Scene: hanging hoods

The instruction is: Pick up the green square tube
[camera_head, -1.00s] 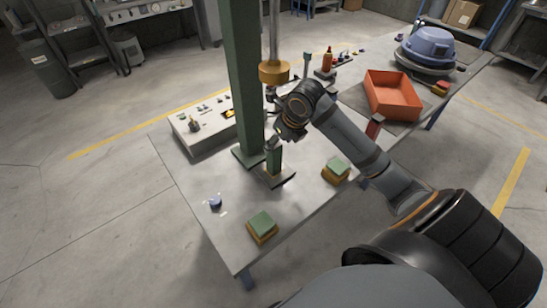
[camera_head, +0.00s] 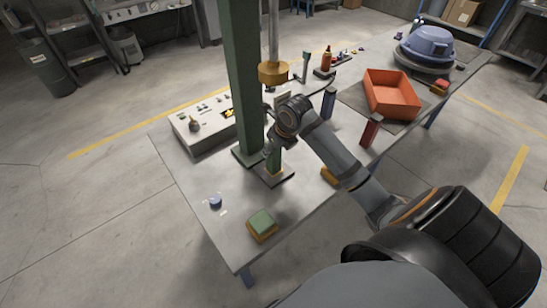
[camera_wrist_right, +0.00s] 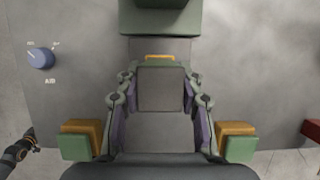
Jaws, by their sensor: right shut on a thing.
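The green square tube (camera_head: 274,162) stands upright over the small dark base plate with a tan patch, near the foot of the green column. My right gripper (camera_head: 272,150) comes down over it from above and is shut on it. In the right wrist view, the tube's square end (camera_wrist_right: 160,89) lies between the two fingers of the right gripper (camera_wrist_right: 160,95), one on each side. Whether the tube's lower end still touches the base plate (camera_head: 284,182) cannot be told. My left gripper is in neither view.
The tall green column (camera_head: 241,80) stands close beside my gripper, with a brass press head (camera_head: 273,72) above. A green-topped block (camera_head: 261,223) and a blue knob (camera_head: 215,202) are at the table's front. An orange bin (camera_head: 376,86) is further back, beyond a red post (camera_head: 371,130).

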